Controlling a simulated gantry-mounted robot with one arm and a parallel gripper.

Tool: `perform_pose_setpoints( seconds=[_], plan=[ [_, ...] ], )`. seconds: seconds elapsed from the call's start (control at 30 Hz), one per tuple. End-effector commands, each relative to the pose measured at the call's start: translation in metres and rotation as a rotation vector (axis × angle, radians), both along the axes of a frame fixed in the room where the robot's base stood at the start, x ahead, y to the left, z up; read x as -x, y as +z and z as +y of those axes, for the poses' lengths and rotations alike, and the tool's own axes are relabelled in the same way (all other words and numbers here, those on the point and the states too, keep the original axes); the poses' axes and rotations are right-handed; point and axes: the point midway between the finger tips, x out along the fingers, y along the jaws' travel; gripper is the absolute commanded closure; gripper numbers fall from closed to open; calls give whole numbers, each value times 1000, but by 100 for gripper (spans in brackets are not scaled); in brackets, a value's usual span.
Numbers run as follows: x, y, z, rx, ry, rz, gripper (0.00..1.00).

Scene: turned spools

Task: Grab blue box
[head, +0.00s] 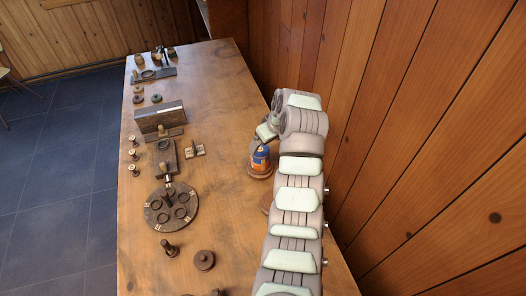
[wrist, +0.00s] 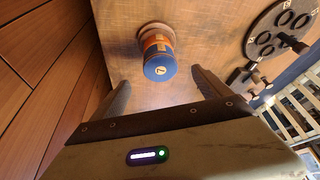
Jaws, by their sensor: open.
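The only blue thing I see is a blue and orange cylinder (head: 261,158), round rather than box-shaped. It stands upright on a round wooden base at the table's right side, and in the wrist view its blue top (wrist: 160,69) shows a pale round mark. My gripper (wrist: 161,79) is open, with one finger on each side of the picture below the cylinder. The fingers look apart from it and nothing is between them. In the head view my gripper is beside and above the cylinder, partly hidden by my arm.
A round wooden disc with cups (head: 152,222) stands to the left, with a dark upright board (head: 160,117) behind it. Small turned pieces line the left table edge. A spool (head: 204,260) is nearer. The plank wall (head: 400,110) is close on the right; the table's middle is mostly clear.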

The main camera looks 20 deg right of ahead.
Motion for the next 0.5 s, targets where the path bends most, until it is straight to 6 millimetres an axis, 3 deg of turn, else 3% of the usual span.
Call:
perform_pose_setpoints(
  seconds=[0.2, 0.5],
  plan=[
    [-12, -26, 3, 0, -1, -2, 12],
    [-21, -42, 6, 3, -2, -4, 12]
  ],
)
